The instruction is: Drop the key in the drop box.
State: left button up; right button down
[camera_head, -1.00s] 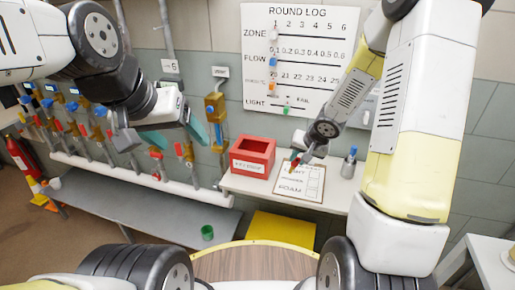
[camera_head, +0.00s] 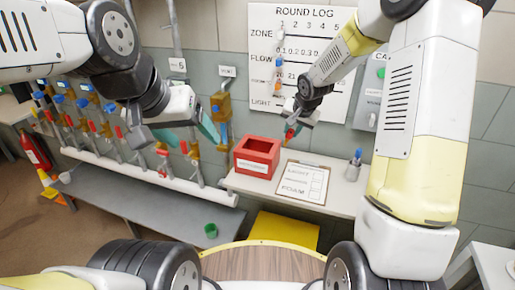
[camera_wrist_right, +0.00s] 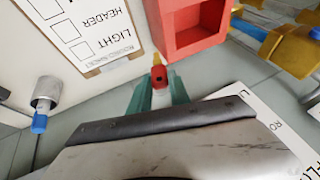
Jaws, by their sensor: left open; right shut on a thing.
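The drop box (camera_head: 240,166) is a red open-topped box on the shelf, with a white label on its front; its red rim and opening also show in the wrist view (camera_wrist_right: 168,28). My right gripper (camera_head: 291,127) is up and to the right of the box, apart from it. It is shut on the key (camera_wrist_right: 159,76), whose red part with a yellow end shows between the teal fingers in the wrist view. The rest of the key is hidden. My left gripper (camera_head: 190,132) is open and empty, left of the box, in front of the pipes.
A clipboard (camera_head: 302,184) lies on the shelf right of the box, with a blue-topped holder (camera_head: 353,165) beyond it. A round log board (camera_head: 300,60) hangs on the wall behind. Several valves and pipes are at left. A green cup (camera_head: 211,230) stands on the lower bench.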

jog(key=w+a+r, duration=0.2)
jog(key=a+r, duration=0.4)
jog(key=a, duration=0.3)
notch_tip(320, 180, down, 6)
jog(key=shift+a, duration=0.25)
jog(key=c, duration=1.1)
grip_release()
jog(key=v, duration=0.7)
jog(key=shift+s+r, duration=0.15)
jog(key=shift+r, duration=0.15)
jog(key=shift+d, duration=0.1)
